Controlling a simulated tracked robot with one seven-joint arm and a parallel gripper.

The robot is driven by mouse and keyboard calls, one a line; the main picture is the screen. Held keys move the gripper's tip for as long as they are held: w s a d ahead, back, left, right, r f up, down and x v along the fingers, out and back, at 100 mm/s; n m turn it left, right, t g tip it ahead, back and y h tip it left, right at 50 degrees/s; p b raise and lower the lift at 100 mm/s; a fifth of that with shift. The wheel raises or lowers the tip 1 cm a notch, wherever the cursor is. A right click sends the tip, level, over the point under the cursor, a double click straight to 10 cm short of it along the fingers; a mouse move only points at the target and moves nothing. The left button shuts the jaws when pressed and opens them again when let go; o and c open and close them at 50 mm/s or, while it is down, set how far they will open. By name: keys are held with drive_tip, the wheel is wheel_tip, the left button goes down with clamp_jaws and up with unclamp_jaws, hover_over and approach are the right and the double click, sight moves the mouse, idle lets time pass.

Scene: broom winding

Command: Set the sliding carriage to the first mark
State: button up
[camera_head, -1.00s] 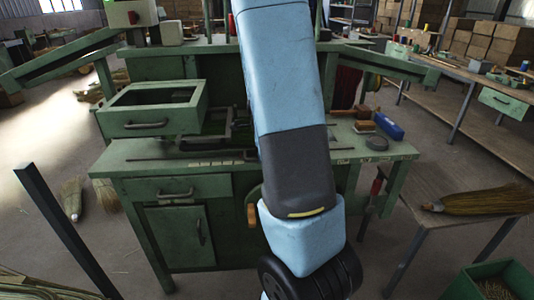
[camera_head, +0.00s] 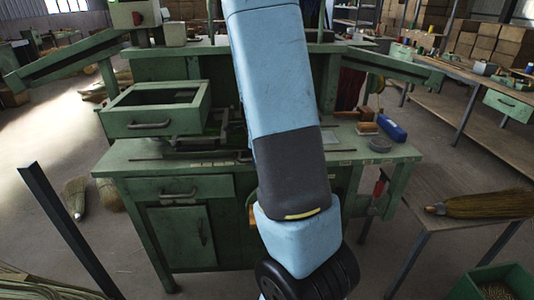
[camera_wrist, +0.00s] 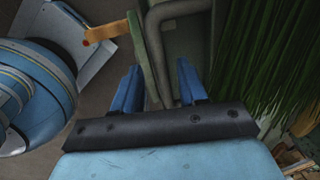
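The green workbench (camera_head: 150,170) stands ahead with dark rails and metal parts on its top. A dark frame that may be the sliding carriage (camera_head: 203,142) lies behind the front edge, partly hidden by my arm. Pale marks (camera_head: 212,164) run along the front edge; I cannot read them. My gripper is hidden in the head view. In the wrist view my gripper (camera_wrist: 160,85) is open, with two blue fingers apart. A bent grey bar (camera_wrist: 155,45) runs between and beyond the fingers; I cannot tell if they touch it. Green bristles (camera_wrist: 265,50) hang to the right.
An open green drawer box (camera_head: 150,124) sits on the bench's left. A blue object (camera_head: 391,128) and a round dark dish (camera_head: 380,145) lie on its right. A broom (camera_head: 485,205) lies on a side table. A dark post (camera_head: 65,230) stands front left. An orange-brown handle (camera_wrist: 108,31) shows in the wrist view.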

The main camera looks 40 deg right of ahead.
drive_tip(key=shift+r, duration=0.1)
wheel_tip(320, 180, up, 13)
drive_tip(key=s+a, duration=0.1)
drive_tip(key=s, duration=0.1)
drive_tip(key=shift+r, duration=0.15)
idle(0.5)
drive_tip(key=shift+s+a, duration=0.1)
drive_tip(key=shift+a, duration=0.05)
drive_tip(key=s+a+r+n+t, duration=0.1)
drive_tip(key=s+a+r+n, duration=0.2)
drive_tip(key=s+a+n, duration=0.2)
drive_tip(key=s+a+r+n+t, duration=0.1)
drive_tip(key=s+a+r+n, duration=0.3)
drive_tip(key=n, duration=0.7)
drive_tip(key=s+a+r+n+t+y, duration=0.1)
drive_tip(key=s+a+r+n, duration=0.3)
drive_tip(key=s+a+n, duration=0.4)
drive_tip(key=shift+s+a+r+t, duration=0.25)
drive_tip(key=shift+s+t, duration=0.15)
drive_tip(key=shift+s, duration=0.8)
